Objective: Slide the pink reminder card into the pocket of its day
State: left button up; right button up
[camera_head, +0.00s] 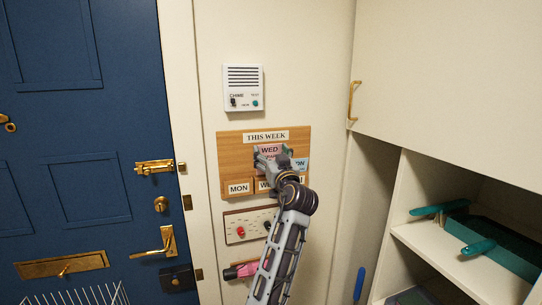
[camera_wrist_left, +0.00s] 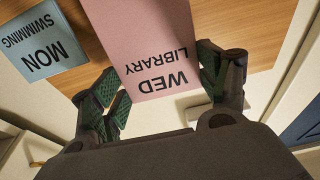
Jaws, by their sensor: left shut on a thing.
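The pink card (camera_head: 270,149) shows WED in the head view. In the left wrist view the pink card (camera_wrist_left: 140,40) reads WED LIBRARY upside down. My left gripper (camera_head: 271,160) is shut on it, with one finger at each side edge in the left wrist view (camera_wrist_left: 162,90). The card is in front of the wooden THIS WEEK board (camera_head: 228,152). Low on the board, the MON pocket label (camera_head: 238,188) shows at left and a label starting with W (camera_head: 263,185) beside it. My arm hides most of the pockets to the right. My right gripper is out of view.
A blue card (camera_head: 301,164) is on the board right of my gripper; it reads MON SWIMMING in the left wrist view (camera_wrist_left: 42,42). A white chime box (camera_head: 243,88) is above, and a plate with a red button (camera_head: 232,224) below. Open cubbies (camera_head: 425,245) stand at right.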

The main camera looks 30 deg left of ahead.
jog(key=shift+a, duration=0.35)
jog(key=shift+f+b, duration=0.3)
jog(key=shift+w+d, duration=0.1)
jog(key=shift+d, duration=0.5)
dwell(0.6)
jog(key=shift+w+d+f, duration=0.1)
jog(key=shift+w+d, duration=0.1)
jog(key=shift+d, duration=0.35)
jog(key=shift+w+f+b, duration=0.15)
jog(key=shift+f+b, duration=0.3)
jog(key=shift+b, duration=0.1)
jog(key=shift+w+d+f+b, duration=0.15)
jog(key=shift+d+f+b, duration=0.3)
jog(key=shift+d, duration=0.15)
dwell(0.4)
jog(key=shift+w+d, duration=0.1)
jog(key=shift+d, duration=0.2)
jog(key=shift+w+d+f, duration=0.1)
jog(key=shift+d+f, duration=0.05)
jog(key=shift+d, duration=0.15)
